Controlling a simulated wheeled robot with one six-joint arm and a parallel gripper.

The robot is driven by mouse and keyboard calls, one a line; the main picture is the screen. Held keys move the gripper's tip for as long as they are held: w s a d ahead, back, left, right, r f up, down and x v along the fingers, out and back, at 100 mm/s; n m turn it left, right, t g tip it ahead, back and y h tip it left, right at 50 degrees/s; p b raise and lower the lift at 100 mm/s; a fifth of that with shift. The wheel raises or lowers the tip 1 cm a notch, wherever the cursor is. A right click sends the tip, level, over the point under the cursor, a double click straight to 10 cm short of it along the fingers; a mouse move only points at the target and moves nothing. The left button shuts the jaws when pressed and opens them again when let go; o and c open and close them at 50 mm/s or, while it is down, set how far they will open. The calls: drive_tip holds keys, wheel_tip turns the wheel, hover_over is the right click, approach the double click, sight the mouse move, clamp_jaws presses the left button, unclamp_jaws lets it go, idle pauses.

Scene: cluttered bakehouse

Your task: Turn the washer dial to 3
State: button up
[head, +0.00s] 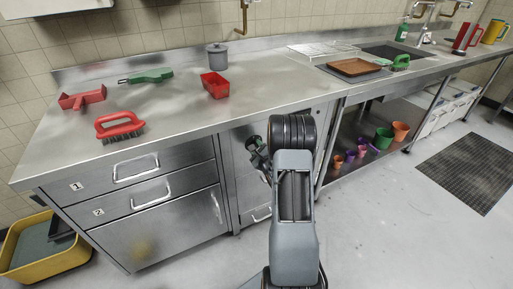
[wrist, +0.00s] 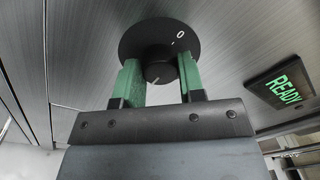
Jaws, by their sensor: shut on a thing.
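The washer dial (wrist: 158,71) is a black knob on a round black plate (wrist: 158,35), set in a grey metal panel in the wrist view. A white 0 and a short white mark show on the plate; other numbers are hidden or not visible. My gripper (wrist: 160,80) has its two green fingers on either side of the knob, shut on it. In the head view my gripper (head: 258,152) is at the cabinet front under the counter, partly behind my arm, and the dial is hidden there.
A display (wrist: 281,88) reading READY in green is right of the dial. The steel counter (head: 170,110) above holds a red brush (head: 119,126), a red tin (head: 215,85) and a grey pot (head: 217,57). A yellow tub (head: 42,250) stands on the floor at left; the floor at right is mostly open.

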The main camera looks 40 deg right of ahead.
idle(0.4)
drive_tip(key=o, duration=0.9)
drive_tip(key=s+a, duration=0.1)
drive_tip(key=s, duration=0.8)
drive_tip(key=s+a+p, duration=0.1)
drive_tip(key=s, duration=0.3)
drive_tip(key=shift+s+a, duration=0.3)
drive_tip(key=shift+a, duration=0.05)
